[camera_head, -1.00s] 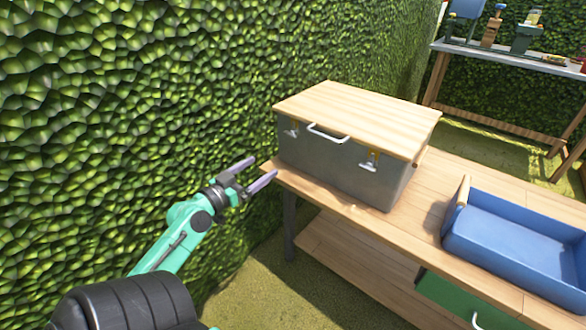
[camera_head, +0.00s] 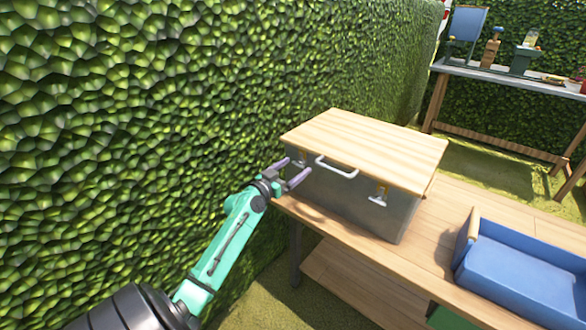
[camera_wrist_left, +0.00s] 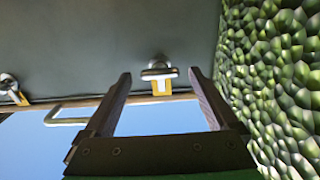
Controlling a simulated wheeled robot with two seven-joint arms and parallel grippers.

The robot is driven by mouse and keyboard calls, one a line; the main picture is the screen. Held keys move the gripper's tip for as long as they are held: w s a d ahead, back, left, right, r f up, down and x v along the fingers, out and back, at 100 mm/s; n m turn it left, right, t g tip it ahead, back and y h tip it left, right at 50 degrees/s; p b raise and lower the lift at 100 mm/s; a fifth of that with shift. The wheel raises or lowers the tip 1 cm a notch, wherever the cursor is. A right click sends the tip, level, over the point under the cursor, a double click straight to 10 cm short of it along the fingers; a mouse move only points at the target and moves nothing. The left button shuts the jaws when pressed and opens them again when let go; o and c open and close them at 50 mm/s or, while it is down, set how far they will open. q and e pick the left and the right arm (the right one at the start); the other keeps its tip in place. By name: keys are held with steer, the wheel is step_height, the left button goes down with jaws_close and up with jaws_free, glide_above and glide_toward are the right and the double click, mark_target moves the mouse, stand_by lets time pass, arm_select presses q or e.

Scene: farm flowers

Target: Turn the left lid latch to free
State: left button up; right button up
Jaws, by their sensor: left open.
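A grey box (camera_head: 352,200) with a pale wooden lid (camera_head: 368,147) stands on a wooden bench. The left lid latch (camera_head: 299,162) is a small metal knob on the box front, partly hidden by my gripper. In the left wrist view the latch (camera_wrist_left: 159,72) shows a silver crossbar with a yellow plate by the lid edge. My left gripper (camera_head: 295,168) is open and empty. Its fingers (camera_wrist_left: 161,85) point at the box front, one to each side of the latch, and contact cannot be told. The right latch (camera_head: 379,195) has its own crossbar. My right gripper is out of view.
A white lid handle (camera_head: 337,167) sticks out between the latches. The wooden bench (camera_head: 440,222) carries a blue tray (camera_head: 520,262) to the right. A green hedge wall (camera_head: 150,130) stands close on the left. A second table (camera_head: 510,78) with tools is at the back right.

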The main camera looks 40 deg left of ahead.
arm_select(q)
steer(key=c, duration=1.4)
steer(key=shift+o, duration=0.2)
steer(key=shift+n, duration=0.3)
steer(key=n, duration=0.8)
steer(key=shift+a+p, duration=0.1)
steer(key=shift+p, duration=0.3)
steer(key=shift+n, duration=0.9)
steer(key=n+p, duration=0.1)
steer(key=n, duration=0.3)
steer(key=shift+f+n+p, duration=0.15)
steer(key=shift+n+p, duration=0.5)
steer(key=shift+n, duration=1.15)
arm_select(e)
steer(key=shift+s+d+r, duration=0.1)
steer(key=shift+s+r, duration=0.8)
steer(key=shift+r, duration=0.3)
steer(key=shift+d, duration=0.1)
